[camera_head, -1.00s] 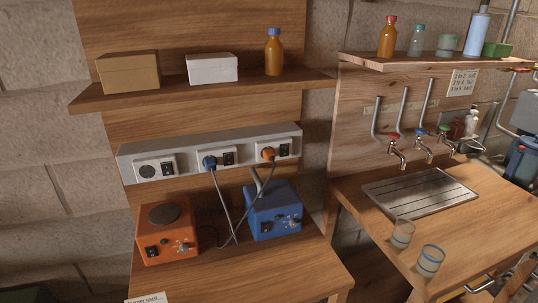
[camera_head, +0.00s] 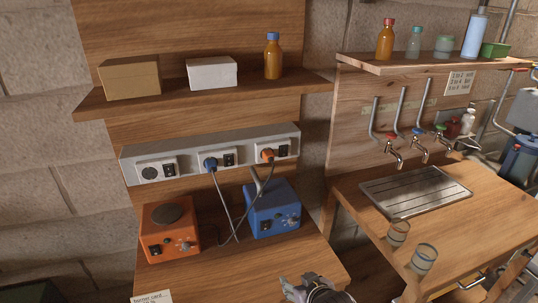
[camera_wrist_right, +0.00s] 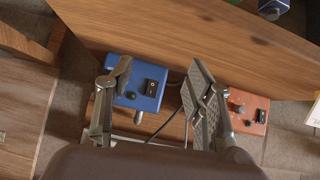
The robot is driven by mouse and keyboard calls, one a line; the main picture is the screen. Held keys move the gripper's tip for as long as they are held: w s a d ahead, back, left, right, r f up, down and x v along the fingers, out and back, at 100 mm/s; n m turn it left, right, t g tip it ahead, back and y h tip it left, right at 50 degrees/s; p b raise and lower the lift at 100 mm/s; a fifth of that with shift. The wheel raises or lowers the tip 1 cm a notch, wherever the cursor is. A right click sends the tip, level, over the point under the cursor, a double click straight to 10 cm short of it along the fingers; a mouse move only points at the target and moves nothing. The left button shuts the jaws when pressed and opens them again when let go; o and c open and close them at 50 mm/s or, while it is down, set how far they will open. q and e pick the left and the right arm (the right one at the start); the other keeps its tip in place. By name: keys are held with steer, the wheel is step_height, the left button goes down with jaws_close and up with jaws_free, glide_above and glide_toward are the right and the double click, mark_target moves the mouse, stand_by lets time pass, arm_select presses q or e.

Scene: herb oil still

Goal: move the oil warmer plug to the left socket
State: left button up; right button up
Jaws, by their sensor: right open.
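A grey socket strip (camera_head: 240,147) is on the wooden back panel. Its left socket (camera_head: 149,173) is empty. A blue plug (camera_head: 210,164) is in the middle socket and an orange plug (camera_head: 267,154) is in the right one. An orange box with a round dark plate (camera_head: 170,232) and a blue box (camera_head: 272,209) stand on the bench below; their cords cross. I cannot read which box is the oil warmer. My right gripper (camera_head: 298,287) is at the bottom edge, in front of the bench, apart from the plugs. Its wrist view shows open, empty fingers (camera_wrist_right: 160,68). My left gripper is out of view.
A shelf (camera_head: 205,92) with two boxes and an amber bottle (camera_head: 273,56) overhangs the strip. To the right are taps (camera_head: 420,150), a drain tray (camera_head: 415,190) and two glasses (camera_head: 422,259). A card (camera_head: 152,297) lies at the bench's front left.

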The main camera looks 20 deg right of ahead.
steer(key=w+d+r+t, duration=0.1)
steer(key=w+r+t, duration=0.4)
steer(key=w+r, duration=0.75)
steer(key=t, duration=0.3)
glide_toward(270, 159)
steer(key=shift+w+d+f+m, duration=0.15)
steer(key=shift+w+m, duration=0.15)
steer(key=shift+w, duration=0.35)
steer(key=w+b, duration=0.5)
steer(key=w, duration=0.3)
steer(key=shift+f, duration=0.1)
steer(key=shift+w, duration=0.55)
steer(key=shift+c, duration=0.3)
jaws_close()
